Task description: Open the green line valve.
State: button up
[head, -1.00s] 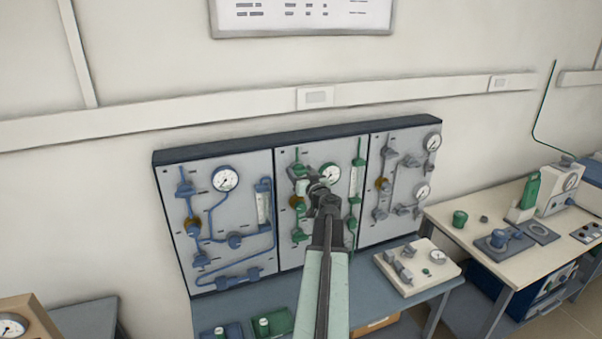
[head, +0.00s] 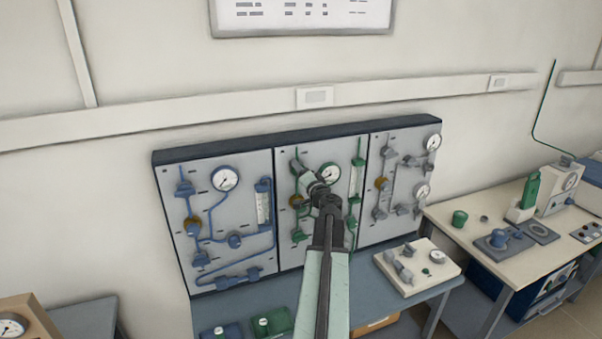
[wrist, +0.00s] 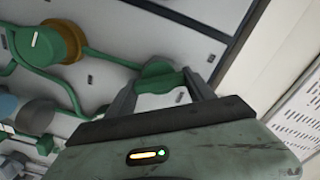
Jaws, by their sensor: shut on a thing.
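The green line valve's handle (wrist: 158,72) is a green lever on the pale panel, between my two fingers in the wrist view. My gripper (wrist: 161,86) is shut on this handle, one finger on each side. In the head view my gripper (head: 308,178) reaches the upper left of the middle panel, at the top of the green line. My arm and gripper hide much of the valve there, so its exact angle is hard to tell.
A green knob with a yellow-brown collar (wrist: 70,42) sits beside the valve. The green line's gauge (head: 330,174) is close to my gripper. Blue pipework (head: 235,240) fills the left panel and grey fittings (head: 405,160) the right. A bench (head: 375,305) stands below.

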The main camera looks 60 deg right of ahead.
jog(key=m, duration=0.6)
jog(key=shift+s+f, duration=0.1)
jog(key=shift+f, duration=0.05)
jog(key=shift+m, duration=0.3)
dwell(0.4)
jog(key=o, duration=1.4)
jog(key=v, duration=0.8)
